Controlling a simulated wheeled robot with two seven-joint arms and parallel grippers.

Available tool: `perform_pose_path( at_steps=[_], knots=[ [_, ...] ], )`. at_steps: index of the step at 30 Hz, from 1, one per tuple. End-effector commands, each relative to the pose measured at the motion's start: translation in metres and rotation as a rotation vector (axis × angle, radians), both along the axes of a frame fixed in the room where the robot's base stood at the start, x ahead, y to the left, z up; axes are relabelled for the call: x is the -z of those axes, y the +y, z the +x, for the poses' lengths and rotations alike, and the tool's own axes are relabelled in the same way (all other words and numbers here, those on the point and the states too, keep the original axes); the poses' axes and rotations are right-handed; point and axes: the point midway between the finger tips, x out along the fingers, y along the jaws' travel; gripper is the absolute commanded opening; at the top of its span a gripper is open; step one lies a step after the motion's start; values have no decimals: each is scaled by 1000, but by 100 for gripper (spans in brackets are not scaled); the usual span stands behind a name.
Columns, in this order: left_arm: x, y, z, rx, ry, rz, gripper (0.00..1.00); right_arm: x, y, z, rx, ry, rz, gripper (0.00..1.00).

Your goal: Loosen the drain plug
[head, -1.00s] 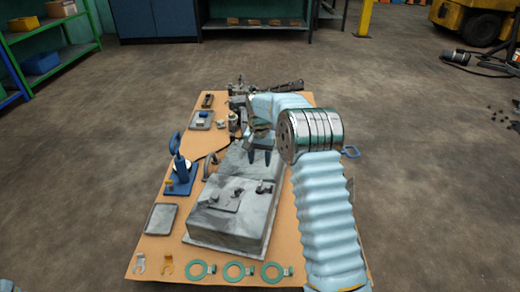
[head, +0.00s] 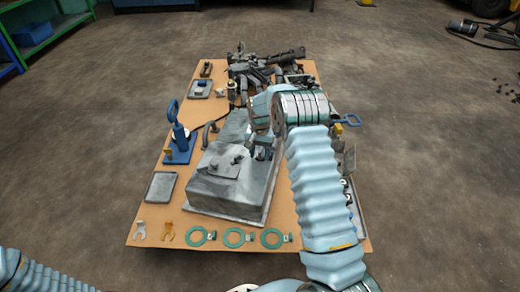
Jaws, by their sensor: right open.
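A grey metal tank (head: 215,190) lies on the orange-brown table top, with a plate and small dark fittings (head: 238,160) on its upper face. I cannot tell for sure which fitting is the drain plug. My right arm in its pale blue sleeve reaches over the table's right side. My right gripper (head: 263,152) is open, with its dark fingers low over the right part of the tank, close beside the fittings. The gap between fingers and tank is too small to judge. My left arm shows only as a sleeve at the bottom left, its gripper out of frame.
A blue hand-pump-like tool (head: 180,145) and a grey tray (head: 161,187) stand left of the tank. Several green rings (head: 234,238) and two clips lie along the front edge. Dark machine parts (head: 265,68) crowd the back. A blue handle (head: 346,121) sticks out at right.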

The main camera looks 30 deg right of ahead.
Motion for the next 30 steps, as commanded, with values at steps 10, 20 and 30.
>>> perform_pose_path(
  at_steps=[10,20,30],
  knots=[
    [0,0,0,0,0,0,43,0,0,0,0,0,0,20],
    [-2,0,0,0,0,0,43,-2,-3,-1,-212,-1,2,3],
    [-3,0,0,0,0,0,43,-2,-6,-3,-564,-1,-1,3]
  ],
)
